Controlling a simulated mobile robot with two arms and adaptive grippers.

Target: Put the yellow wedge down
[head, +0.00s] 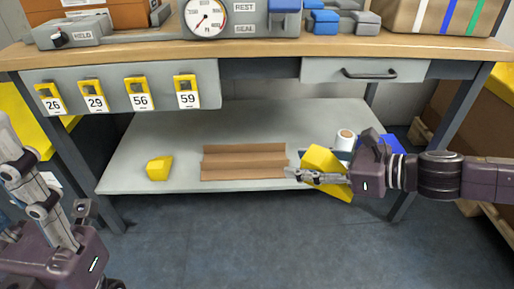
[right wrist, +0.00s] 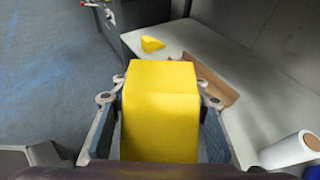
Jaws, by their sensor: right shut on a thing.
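The yellow wedge (head: 322,162) is held in my right gripper (head: 300,174), above the right part of the lower shelf. In the right wrist view the wedge (right wrist: 160,105) fills the space between the two fingers, and its underside is hidden. A second, smaller yellow block (head: 159,168) lies on the shelf at the left; it also shows far off in the right wrist view (right wrist: 152,44). My left gripper (head: 50,195) is at the lower left, away from the shelf, partly cut off by the picture edge. I cannot tell its opening.
A brown ridged cardboard piece (head: 243,162) lies on the grey lower shelf (head: 125,165) between the block and my right gripper. A white roll (head: 345,139) and a blue item (head: 394,145) are behind the gripper. The workbench top (head: 270,49) overhangs the shelf.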

